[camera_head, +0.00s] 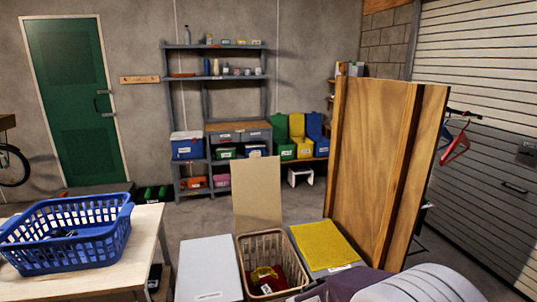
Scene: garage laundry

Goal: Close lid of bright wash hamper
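Three hampers stand side by side at the bottom centre of the head view. The middle hamper (242,262) is a beige slatted basket with red and yellow cloth (265,280) inside. Its tan lid (257,193) stands upright at the back edge, open. The left hamper's pale grey lid (209,268) lies flat and shut. The right hamper's grey lid (313,268) is also flat, with a yellow cloth (325,244) on it. The hampers' labels are too small to read. Neither of my grippers is in view.
A blue laundry basket (70,240) stands on a light table (145,225) at left. A tall wooden panel (370,170) rises just behind the right hamper. Purple cloth (345,284) and a pale rounded shape (425,284) fill the bottom right.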

